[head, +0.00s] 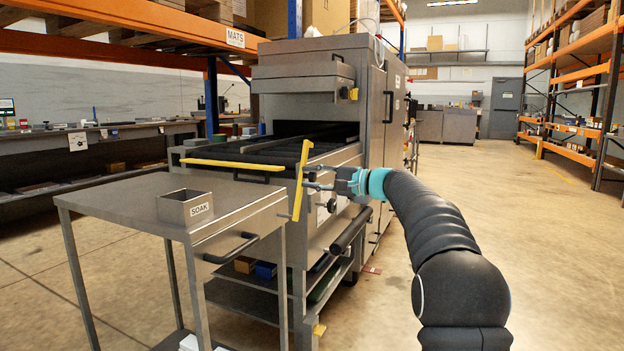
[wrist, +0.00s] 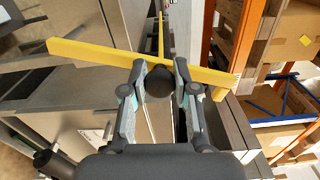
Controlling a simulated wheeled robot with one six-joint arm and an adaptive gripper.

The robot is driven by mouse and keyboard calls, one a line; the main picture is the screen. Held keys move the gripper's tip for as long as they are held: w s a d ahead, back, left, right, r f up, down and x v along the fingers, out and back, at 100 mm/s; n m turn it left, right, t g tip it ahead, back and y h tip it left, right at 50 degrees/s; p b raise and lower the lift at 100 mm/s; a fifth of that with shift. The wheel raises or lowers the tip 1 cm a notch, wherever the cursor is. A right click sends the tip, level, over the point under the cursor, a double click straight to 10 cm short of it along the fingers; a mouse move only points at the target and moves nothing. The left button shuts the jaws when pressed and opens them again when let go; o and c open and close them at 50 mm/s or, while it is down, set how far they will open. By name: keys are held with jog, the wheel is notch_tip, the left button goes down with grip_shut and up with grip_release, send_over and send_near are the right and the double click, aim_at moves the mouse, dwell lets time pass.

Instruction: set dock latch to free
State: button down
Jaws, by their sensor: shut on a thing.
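The dock latch is a yellow bar (head: 299,190) at the front right corner of the steel tray cleaner (head: 340,214). It stands near upright, slightly tilted, in the head view. In the wrist view the yellow bar (wrist: 90,52) runs across the picture, just beyond my fingers. My gripper (head: 309,178) reaches it from the right. In the wrist view my gripper (wrist: 158,74) has its two fingers closed around a dark round knob (wrist: 159,84) in front of the bar. The knob's joint to the bar is partly hidden by the fingers.
A steel cart (head: 130,200) with a box marked SOAK (head: 185,208) stands at the cleaner's front. A second yellow bar (head: 232,164) lies level along the cleaner's infeed edge. An orange rack beam (head: 130,20) hangs overhead at left. The floor (head: 500,230) at right is clear.

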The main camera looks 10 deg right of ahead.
jog(key=c, duration=0.9)
grip_release()
jog(key=shift+d, duration=0.1)
jog(key=shift+c, duration=0.2)
jog(key=shift+o, duration=0.4)
jog(key=shift+s, duration=0.1)
jog(key=v, duration=1.1)
jog(key=shift+s+d, duration=0.25)
jog(key=shift+d, duration=0.1)
jog(key=shift+w+f, duration=0.1)
